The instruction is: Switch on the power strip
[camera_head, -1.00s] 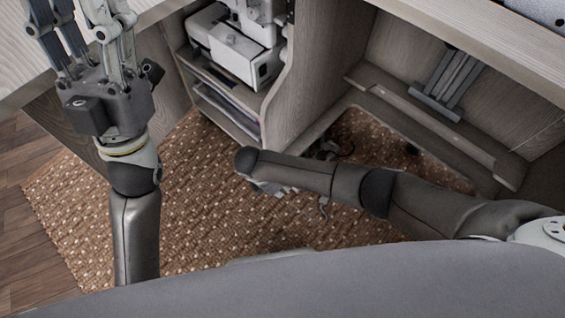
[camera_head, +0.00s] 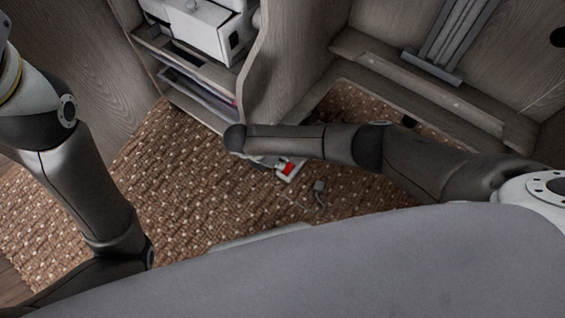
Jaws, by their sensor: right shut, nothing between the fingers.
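The power strip (camera_head: 294,174) lies on the woven rug under my right forearm. Only a short white end with a red switch (camera_head: 287,169) shows; the rest is hidden by my arm. I cannot tell which way the switch is set. My right gripper (camera_head: 265,162) is shut and empty, mostly hidden beneath the forearm, close to the left of the red switch. I cannot tell whether it touches the strip. My left arm comes down at the left edge; its gripper is outside the picture.
A small grey plug-like piece (camera_head: 319,187) with a thin cable lies on the rug (camera_head: 180,190). The wooden cabinet (camera_head: 300,60) stands behind, with a white sewing machine (camera_head: 205,28) on its shelf. A grey metal bracket (camera_head: 450,45) stands at the right. Open rug lies left of my right arm.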

